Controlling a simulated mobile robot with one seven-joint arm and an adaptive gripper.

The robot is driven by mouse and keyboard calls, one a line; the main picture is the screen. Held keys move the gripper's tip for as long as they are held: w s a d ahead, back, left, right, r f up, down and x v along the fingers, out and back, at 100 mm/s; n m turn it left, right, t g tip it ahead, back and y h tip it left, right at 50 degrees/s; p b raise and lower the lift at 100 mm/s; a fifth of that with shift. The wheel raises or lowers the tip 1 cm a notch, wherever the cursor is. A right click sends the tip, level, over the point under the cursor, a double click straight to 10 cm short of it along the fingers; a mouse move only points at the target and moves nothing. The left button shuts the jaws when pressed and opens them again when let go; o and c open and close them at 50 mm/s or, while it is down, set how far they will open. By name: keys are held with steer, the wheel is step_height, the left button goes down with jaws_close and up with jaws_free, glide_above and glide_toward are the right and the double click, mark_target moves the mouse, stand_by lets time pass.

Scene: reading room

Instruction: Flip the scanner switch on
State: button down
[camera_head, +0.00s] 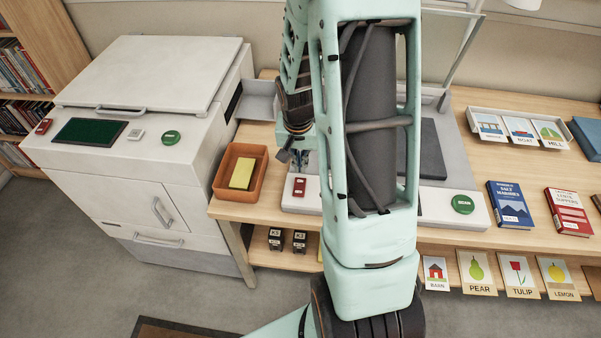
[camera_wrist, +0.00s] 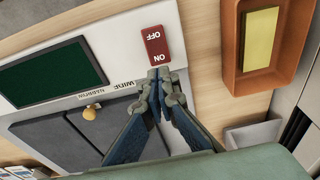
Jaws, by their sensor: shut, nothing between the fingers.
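The scanner (camera_head: 436,211) stands on the wooden table, partly hidden behind my arm. Its red rocker switch (camera_head: 299,187) is at the left end of its white front panel. In the wrist view the red switch (camera_wrist: 155,43) shows the words OFF and ON; which side is pressed I cannot tell. My gripper (camera_wrist: 163,76) is shut and empty, its fingertips close beside the ON end; whether they touch it I cannot tell. In the head view my gripper (camera_head: 299,161) is just behind the switch, partly hidden by my arm.
An orange tray (camera_head: 258,193) with a yellow block (camera_head: 242,173) sits just left of the scanner. A white copier (camera_head: 150,100) with its own red switch (camera_head: 43,126) stands further left. A green button (camera_head: 463,204) and books (camera_head: 509,204) are at right.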

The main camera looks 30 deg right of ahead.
mark_target(301, 179)
steer(key=shift+w+d+f, duration=0.15)
steer(key=shift+w+f, duration=0.05)
steer(key=shift+f, duration=1.1)
steer(key=shift+w+d+f, duration=0.1)
steer(key=shift+w+f, duration=0.1)
steer(key=shift+f, duration=1.1)
steer(key=shift+d+p, duration=0.1)
steer(key=shift+p, duration=0.25)
steer(key=shift+w+f, duration=0.1)
steer(key=shift+w, duration=0.05)
steer(key=shift+w+d+f+g+y+p, duration=0.1)
steer(key=shift+f+g+y+p, duration=0.35)
steer(key=shift+g, duration=0.15)
steer(key=shift+r, duration=0.1)
steer(key=shift+s+a+r, duration=0.3)
steer(key=shift+s+a, duration=0.15)
steer(key=shift+s, duration=0.2)
